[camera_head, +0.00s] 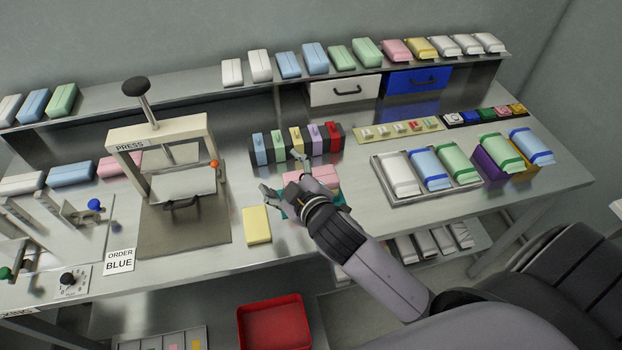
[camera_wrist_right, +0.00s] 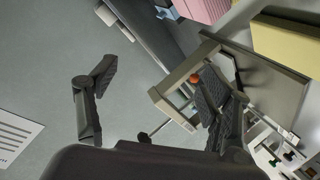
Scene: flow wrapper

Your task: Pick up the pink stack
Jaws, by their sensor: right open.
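The pink stack (camera_head: 328,171) lies on the table just in front of the colored dispenser row, on a teal base (camera_head: 345,199). My right gripper (camera_head: 281,174) is in front of it in the head view and hides part of it. Its fingers are spread wide with nothing between them. In the right wrist view the open fingers (camera_wrist_right: 157,92) show, and a pink striped block (camera_wrist_right: 207,8), which looks like the stack, is at the top edge, outside the fingers. I cannot tell how far the gripper is above the stack. My left gripper is not in view.
A yellow block (camera_head: 256,225) lies left of the gripper, also in the wrist view (camera_wrist_right: 285,45). The press (camera_head: 160,135) stands further left. The dispenser row (camera_head: 297,145) is behind the stack. A tray of packs (camera_head: 425,197) is at right. A red bin (camera_head: 274,325) is below.

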